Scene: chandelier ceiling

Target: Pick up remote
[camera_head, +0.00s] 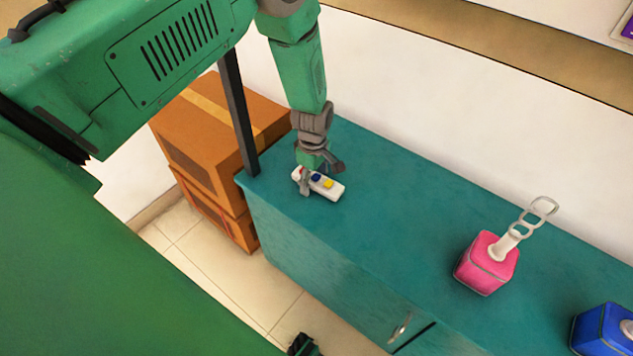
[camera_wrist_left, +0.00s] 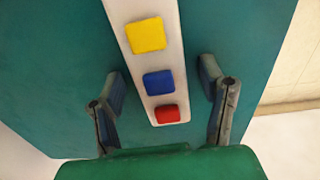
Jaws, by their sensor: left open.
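The remote (camera_head: 333,191) is white with a yellow, a blue and a red button. It lies on the teal cabinet top near its left end. My left gripper (camera_head: 321,178) is over the red-button end of the remote, pointing down. In the left wrist view the remote (camera_wrist_left: 160,80) runs up the picture, and its red end lies between the two open fingers of my left gripper (camera_wrist_left: 163,100). Gaps show on both sides there. The head view does not clearly show whether a finger touches it.
A pink cube (camera_head: 485,264) with a light chain-like handle stands on the teal cabinet (camera_head: 400,205) to the right. A blue cube (camera_head: 603,331) is at the lower right. Brown boxes (camera_head: 207,130) are stacked beside the cabinet's left end. The top between remote and pink cube is clear.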

